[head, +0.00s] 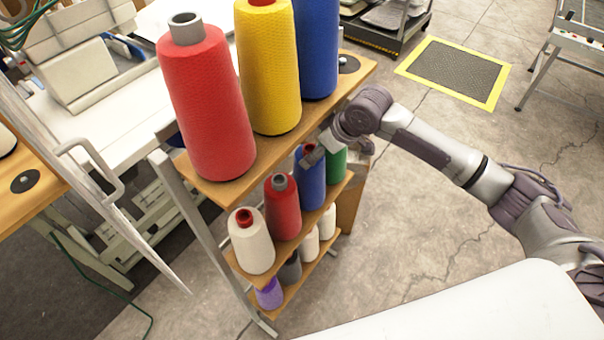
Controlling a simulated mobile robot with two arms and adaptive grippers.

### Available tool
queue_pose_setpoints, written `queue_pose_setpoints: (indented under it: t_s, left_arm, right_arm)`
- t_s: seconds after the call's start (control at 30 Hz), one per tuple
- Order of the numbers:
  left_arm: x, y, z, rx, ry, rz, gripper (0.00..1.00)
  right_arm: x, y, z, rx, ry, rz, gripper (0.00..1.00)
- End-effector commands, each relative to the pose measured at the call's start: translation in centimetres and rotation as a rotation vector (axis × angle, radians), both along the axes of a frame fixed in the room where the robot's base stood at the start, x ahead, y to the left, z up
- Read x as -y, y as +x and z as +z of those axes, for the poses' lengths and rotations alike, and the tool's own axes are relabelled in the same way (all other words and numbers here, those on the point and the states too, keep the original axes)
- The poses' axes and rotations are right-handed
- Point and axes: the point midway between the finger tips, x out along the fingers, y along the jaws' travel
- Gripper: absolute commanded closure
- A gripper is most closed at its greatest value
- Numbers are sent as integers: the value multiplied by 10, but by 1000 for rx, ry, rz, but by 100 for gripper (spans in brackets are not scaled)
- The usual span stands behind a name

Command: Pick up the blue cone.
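A small blue cone (311,185) stands upright on the second shelf, between a red cone and a green cone. A reddish core shows at its top. A large blue cone (317,50) stands on the top shelf, cut off by the upper picture edge. My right gripper (316,152) reaches in from the right below the top shelf, at the upper part of the small blue cone. Its fingers overlap the cone's top in the picture. I cannot tell if they touch or grip it. My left gripper is not in view.
A large yellow cone (268,70) and a large red cone (207,105) share the top shelf (236,175), close above my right gripper. A small red cone (283,210), a white cone (251,242) and a green cone (337,163) stand beside the small blue one.

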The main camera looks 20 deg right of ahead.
Motion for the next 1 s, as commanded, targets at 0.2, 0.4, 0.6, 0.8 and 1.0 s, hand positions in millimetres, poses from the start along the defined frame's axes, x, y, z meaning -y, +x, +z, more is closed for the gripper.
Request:
queue_pose_setpoints:
  t_s: [0.2, 0.4, 0.6, 0.8, 1.0]
  left_arm:
    - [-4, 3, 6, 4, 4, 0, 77]
    - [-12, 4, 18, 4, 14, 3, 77]
    - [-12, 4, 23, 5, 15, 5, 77]
    - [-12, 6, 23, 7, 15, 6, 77]
    - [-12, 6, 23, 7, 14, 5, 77]
  right_arm:
    - [-7, 7, -15, -5, -1, 5, 0]
    - [-12, 19, -34, -5, -2, 3, 0]
    - [-18, 30, -57, -3, -2, 4, 0]
    - [-20, 31, -62, 0, -1, 4, 0]
    - [-20, 31, -62, 0, -1, 4, 17]
